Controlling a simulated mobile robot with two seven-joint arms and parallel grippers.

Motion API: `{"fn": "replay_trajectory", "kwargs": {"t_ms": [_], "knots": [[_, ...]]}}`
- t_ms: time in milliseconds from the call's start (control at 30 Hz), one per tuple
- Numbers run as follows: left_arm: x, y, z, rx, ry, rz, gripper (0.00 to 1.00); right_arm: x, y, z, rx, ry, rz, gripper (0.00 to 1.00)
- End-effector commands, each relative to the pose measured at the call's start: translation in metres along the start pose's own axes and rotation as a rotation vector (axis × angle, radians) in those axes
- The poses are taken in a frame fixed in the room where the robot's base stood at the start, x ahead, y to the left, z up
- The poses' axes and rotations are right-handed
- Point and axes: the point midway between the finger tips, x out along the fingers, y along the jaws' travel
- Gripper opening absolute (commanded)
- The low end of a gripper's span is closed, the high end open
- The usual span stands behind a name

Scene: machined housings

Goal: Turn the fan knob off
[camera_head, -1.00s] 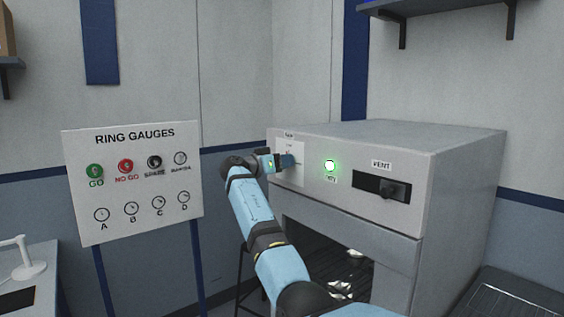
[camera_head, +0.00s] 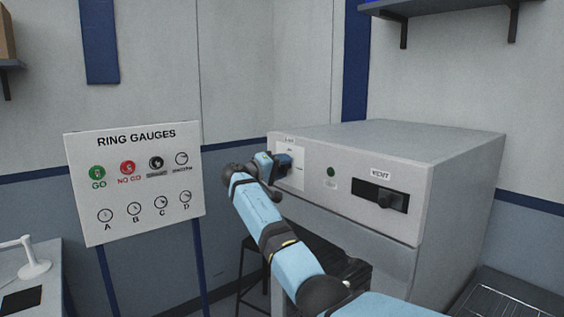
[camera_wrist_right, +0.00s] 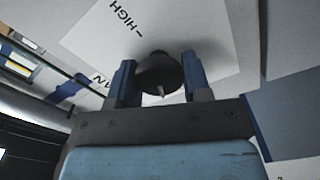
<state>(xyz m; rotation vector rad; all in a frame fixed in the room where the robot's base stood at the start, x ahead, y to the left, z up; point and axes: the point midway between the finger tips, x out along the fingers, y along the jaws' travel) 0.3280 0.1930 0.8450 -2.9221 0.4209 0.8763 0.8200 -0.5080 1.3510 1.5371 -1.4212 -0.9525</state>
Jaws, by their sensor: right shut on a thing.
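The fan knob (camera_wrist_right: 158,75) is a dark round knob with a pale pointer mark, on a white label plate with "HIGH" printed on it, in the right wrist view. My right gripper (camera_wrist_right: 157,80) has one blue finger on each side of the knob and is shut on it. In the head view my right gripper (camera_head: 284,162) is at the white plate (camera_head: 298,170) on the left of the grey cabinet's front (camera_head: 340,193); it hides the knob there. A small round lamp (camera_head: 331,172) right of the plate is dark green and unlit. My left gripper is not in view.
The vent slider (camera_head: 384,197) sits in a black slot on the cabinet's right. A ring gauges board (camera_head: 135,180) stands to the left. A dark stool (camera_head: 256,246) is below my right arm. A shelf (camera_head: 440,8) hangs above.

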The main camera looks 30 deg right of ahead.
Motion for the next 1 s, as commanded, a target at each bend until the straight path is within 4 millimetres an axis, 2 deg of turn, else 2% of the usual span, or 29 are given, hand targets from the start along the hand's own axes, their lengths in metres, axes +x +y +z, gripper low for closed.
{"fn": "replay_trajectory", "kwargs": {"t_ms": [200, 500, 1000], "knots": [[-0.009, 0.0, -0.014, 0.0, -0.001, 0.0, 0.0, 0.0, 0.002, -0.002, -0.178, 0.002, 0.001, 0.21], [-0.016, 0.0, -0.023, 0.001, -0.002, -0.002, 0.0, 0.0, 0.001, -0.001, -0.342, 0.001, 0.001, 0.21], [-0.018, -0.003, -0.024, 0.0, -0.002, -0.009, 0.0, 0.0, -0.001, 0.0, -0.406, 0.001, 0.001, 0.21]]}}
